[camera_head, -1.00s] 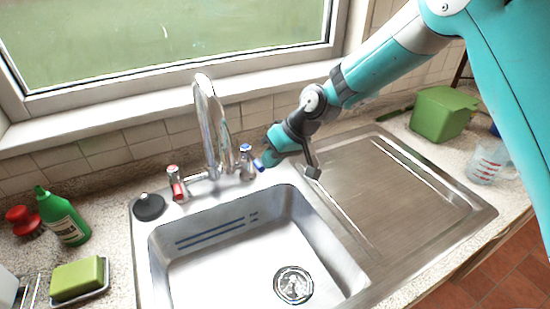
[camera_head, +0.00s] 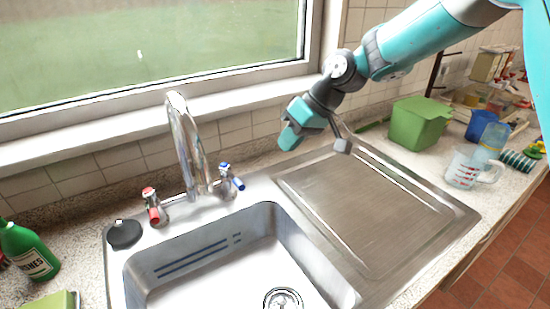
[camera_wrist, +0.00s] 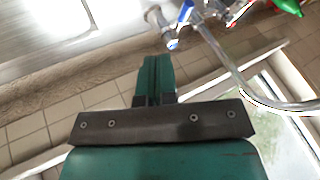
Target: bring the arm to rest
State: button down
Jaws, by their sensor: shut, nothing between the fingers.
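My gripper (camera_head: 291,137) hangs in the air over the back of the counter, between the faucet (camera_head: 186,140) and the drainboard (camera_head: 350,200). Its teal fingers are together with nothing between them; in the wrist view the shut fingers (camera_wrist: 155,78) point toward the sink's back edge. The blue-marked tap handle (camera_head: 231,177) is to the left of and below my gripper, apart from it. It also shows in the wrist view (camera_wrist: 182,20). My arm reaches in from the upper right.
The sink basin (camera_head: 205,262) is empty. A red-marked tap handle (camera_head: 151,205) is left of the faucet. A green bin (camera_head: 418,125), a measuring cup (camera_head: 467,168) and a blue container (camera_head: 481,125) stand on the right. A green bottle (camera_head: 27,250) stands at left.

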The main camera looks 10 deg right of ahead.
jog(key=s+d+r+h, duration=0.1)
jog(key=s+d+r, duration=0.1)
jog(key=s, duration=1.2)
jog(key=s+d+r+g+h, duration=0.1)
jog(key=s+d+r, duration=0.1)
jog(key=s, duration=1.2)
jog(key=shift+s+d+r+h, duration=0.25)
jog(key=shift+s+r+h, duration=0.05)
jog(key=shift+r, duration=0.6)
